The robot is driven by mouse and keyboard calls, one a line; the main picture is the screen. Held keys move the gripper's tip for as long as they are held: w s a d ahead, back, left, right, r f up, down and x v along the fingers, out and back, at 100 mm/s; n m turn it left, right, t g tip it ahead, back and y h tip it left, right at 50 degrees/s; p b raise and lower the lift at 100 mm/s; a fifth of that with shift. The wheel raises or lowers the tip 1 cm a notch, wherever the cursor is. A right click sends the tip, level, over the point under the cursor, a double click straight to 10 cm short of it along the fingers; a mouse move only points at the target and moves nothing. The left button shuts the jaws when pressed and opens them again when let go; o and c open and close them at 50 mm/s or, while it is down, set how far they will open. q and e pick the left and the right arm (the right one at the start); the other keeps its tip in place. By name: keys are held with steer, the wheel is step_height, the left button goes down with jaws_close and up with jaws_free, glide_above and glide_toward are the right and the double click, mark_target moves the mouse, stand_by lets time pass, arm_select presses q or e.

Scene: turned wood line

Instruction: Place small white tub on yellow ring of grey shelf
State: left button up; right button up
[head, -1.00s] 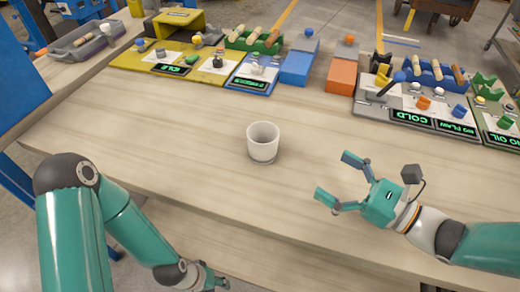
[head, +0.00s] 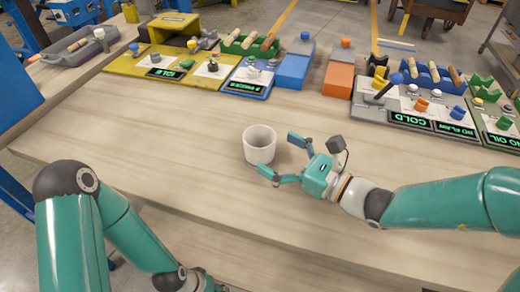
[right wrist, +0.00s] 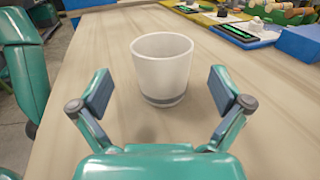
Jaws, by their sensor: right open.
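The small white tub (head: 260,145) stands upright on the bare wooden bench, with a grey band near its base in the right wrist view (right wrist: 162,70). My right gripper (head: 276,153) is open just right of the tub, low over the bench, with its fingers pointing at it. In the right wrist view the tub is ahead, between the lines of the two spread fingers, and not gripped. My left gripper (head: 198,282) shows only partly at the bottom edge; its jaws cannot be made out. I cannot make out a grey shelf with a yellow ring.
A yellow panel (head: 128,78), blue block (head: 294,68), orange block (head: 338,80) and grey console (head: 395,113) line the bench's back edge. A grey bin (head: 75,55) is at the far left. The bench around the tub is clear.

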mark_target(248, 137)
steer(key=shift+x, duration=2.5)
steer(key=shift+w+d+f, duration=0.1)
steer(key=shift+w+f, duration=0.05)
steer(key=shift+f, duration=0.05)
